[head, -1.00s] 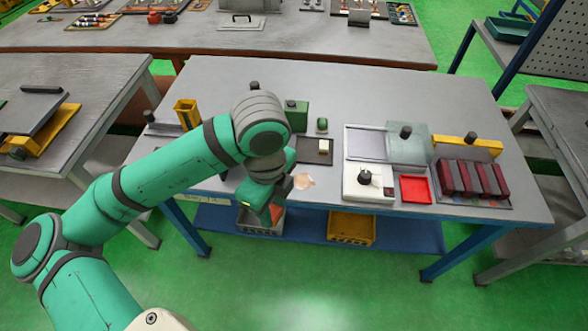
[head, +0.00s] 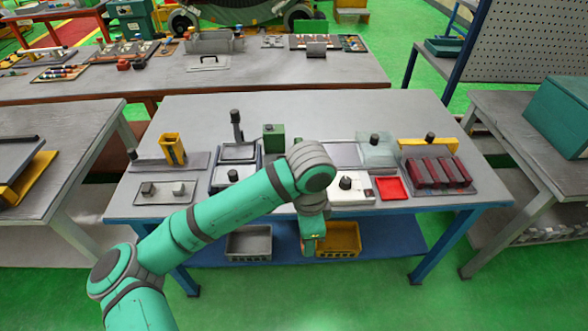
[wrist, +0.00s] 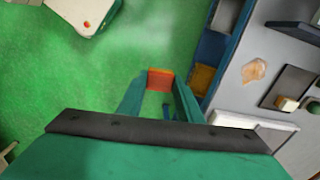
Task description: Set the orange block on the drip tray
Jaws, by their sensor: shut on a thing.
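My gripper (wrist: 160,97) is shut on the orange block (wrist: 160,79), which sits between its fingertips in the wrist view. In the head view my gripper (head: 312,242) hangs in front of the bench's front edge, below the top's height as pictured, before the yellow bin. The block is mostly hidden there. A shallow red tray (head: 392,188), the likeliest drip tray, lies near the front edge of the bench, right of my gripper. It looks empty. It is not clearly seen in the wrist view.
Left of the red tray stands a white box with a black knob (head: 346,184); right of it, a rack of maroon blocks (head: 438,172). A grey bin (head: 249,243) and a yellow bin (head: 342,238) sit on the lower shelf. Green floor lies open in front.

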